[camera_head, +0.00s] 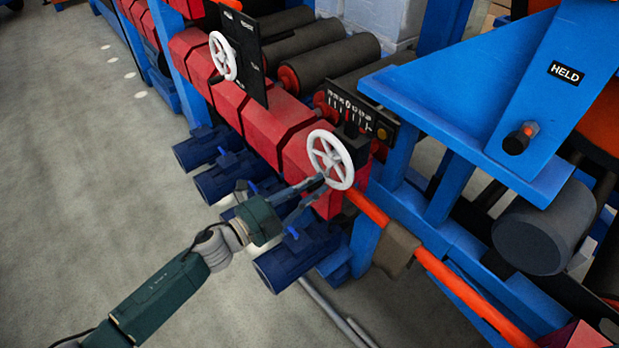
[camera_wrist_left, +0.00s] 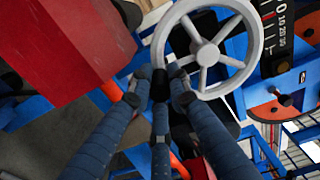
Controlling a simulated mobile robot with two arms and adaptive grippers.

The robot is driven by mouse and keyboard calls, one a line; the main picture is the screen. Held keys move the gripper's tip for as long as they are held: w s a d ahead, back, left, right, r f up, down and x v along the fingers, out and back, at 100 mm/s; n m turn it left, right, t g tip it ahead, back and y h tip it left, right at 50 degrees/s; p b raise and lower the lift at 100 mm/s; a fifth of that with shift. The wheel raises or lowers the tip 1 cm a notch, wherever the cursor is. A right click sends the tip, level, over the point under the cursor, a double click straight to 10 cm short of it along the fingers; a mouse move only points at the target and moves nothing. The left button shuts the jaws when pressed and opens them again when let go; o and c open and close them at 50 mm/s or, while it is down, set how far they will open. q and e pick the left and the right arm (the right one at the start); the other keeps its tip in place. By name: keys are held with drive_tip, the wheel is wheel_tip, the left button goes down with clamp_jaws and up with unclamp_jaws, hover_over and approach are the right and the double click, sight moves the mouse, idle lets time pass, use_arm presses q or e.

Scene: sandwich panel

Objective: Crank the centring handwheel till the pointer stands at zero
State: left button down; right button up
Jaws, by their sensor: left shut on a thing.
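The near white spoked handwheel (camera_head: 331,159) stands at the end of the red housings, below a black scale. It also shows large in the left wrist view (camera_wrist_left: 208,53). My left gripper (camera_head: 318,183) is at the wheel's lower left rim. In the left wrist view its fingers (camera_wrist_left: 166,88) are closed around a small dark handle at the rim, mostly hidden by the fingertips. The black scale (camera_head: 362,115) carries white marks and figures. In the left wrist view part of the scale (camera_wrist_left: 277,28) shows figures and a red line; the exact pointer reading is unclear. My right gripper is not in view.
A second white handwheel (camera_head: 223,56) sits farther back by a black panel (camera_head: 243,42). Blue motors (camera_head: 296,258) lie below the housings. An orange bar (camera_head: 450,283) runs right of the wheel. A blue frame marked HELD (camera_head: 566,73) overhangs at right. Floor at left is clear.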

use_arm(q)
drive_tip(key=shift+s+d+f+n, duration=0.15)
drive_tip(key=shift+s+n, duration=0.1)
drive_tip(key=shift+n, duration=0.15)
idle(0.3)
drive_tip(key=c, duration=1.6)
unclamp_jaws()
drive_tip(key=shift+c, duration=0.2)
drive_tip(key=v, duration=1.2)
